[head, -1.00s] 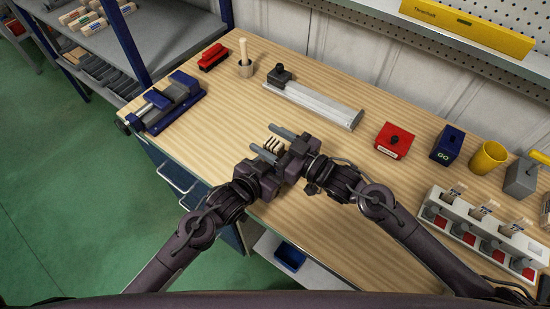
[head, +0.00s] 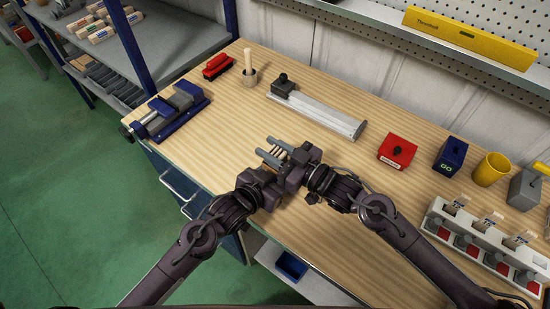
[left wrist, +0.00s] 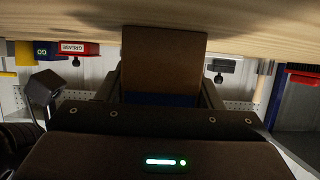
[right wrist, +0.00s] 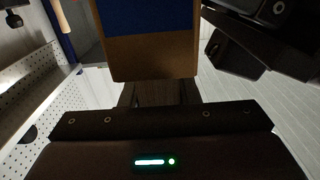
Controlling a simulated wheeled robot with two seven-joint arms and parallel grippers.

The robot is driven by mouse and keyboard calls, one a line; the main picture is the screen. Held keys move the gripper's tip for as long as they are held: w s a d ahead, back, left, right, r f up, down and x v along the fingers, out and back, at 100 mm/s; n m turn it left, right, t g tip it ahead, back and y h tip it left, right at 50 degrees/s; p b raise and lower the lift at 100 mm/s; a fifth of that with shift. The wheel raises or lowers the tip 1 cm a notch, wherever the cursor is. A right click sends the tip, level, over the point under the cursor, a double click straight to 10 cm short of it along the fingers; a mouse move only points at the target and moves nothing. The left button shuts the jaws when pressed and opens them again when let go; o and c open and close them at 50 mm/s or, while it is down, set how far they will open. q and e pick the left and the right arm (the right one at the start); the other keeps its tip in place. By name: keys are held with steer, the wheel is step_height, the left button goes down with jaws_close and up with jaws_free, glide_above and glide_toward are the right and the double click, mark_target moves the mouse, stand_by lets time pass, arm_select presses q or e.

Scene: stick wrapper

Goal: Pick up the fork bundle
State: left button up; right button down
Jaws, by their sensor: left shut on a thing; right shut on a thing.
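The fork bundle (head: 279,153) shows in the head view as a small striped stack between my two grippers, over the front part of the table. My left gripper (head: 268,158) is shut on it from the near left side. My right gripper (head: 282,145) is shut on it from the far right side. In the left wrist view a brown piece with a blue band (left wrist: 164,62) fills the jaws. A similar brown and blue piece (right wrist: 150,60) is in the jaws in the right wrist view. The grippers hide most of the bundle in the head view.
A silver rail tool (head: 318,112), red block (head: 397,152), blue block (head: 450,153) and yellow cup (head: 490,169) stand beyond and right. A white holder (head: 480,238) is at right. A blue vise (head: 172,112) is at left. Table between vise and grippers is clear.

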step_height(320, 180, up, 18)
stand_by(0.4)
steer(key=shift+r, duration=0.15)
steer(key=shift+r, duration=0.85)
arm_select(q)
steer(key=o, duration=1)
steer(key=shift+o, duration=0.2)
